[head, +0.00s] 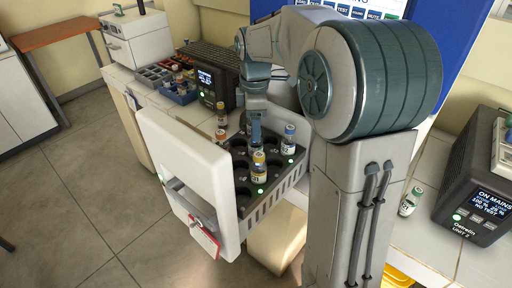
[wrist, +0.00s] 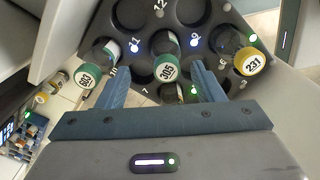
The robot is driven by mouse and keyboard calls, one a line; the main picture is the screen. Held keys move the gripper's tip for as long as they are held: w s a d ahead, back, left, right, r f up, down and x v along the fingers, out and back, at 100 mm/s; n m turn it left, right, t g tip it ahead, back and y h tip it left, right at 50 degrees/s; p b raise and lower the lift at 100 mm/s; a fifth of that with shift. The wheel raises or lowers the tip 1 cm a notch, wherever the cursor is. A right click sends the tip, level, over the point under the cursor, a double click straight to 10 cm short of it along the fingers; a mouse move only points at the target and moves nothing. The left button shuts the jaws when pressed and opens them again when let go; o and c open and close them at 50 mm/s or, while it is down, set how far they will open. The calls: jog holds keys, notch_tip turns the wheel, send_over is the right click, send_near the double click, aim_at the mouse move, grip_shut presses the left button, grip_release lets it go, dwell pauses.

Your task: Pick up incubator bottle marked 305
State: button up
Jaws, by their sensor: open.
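In the wrist view, a bottle with a green-rimmed cap that seems to read 305 (wrist: 88,75) stands in the rack at the left, just outside my left finger. A green-rimmed bottle whose cap seems to read 302 (wrist: 166,68) shows between my fingers. My gripper (wrist: 157,70) is open and empty, its fingers pointing over the rack. In the head view my gripper (head: 256,128) is low over the pulled-out drawer rack (head: 243,200). I cannot match the marked caps to bottles in the head view.
A yellow-capped bottle marked 231 (wrist: 250,62) is right of my fingers. A further bottle (wrist: 190,93) is partly hidden below them. The drawer's white front (head: 190,150) stands close by. A green-capped bottle (head: 410,201) stands beside a black unit (head: 482,190). Several rack holes are empty.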

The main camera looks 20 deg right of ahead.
aim_at(256, 146)
jog(key=f, duration=0.4)
jog(key=shift+s+f+p, duration=0.15)
jog(key=shift+s+p, duration=0.25)
jog(key=shift+f, duration=0.45)
jog(key=c, duration=1.1)
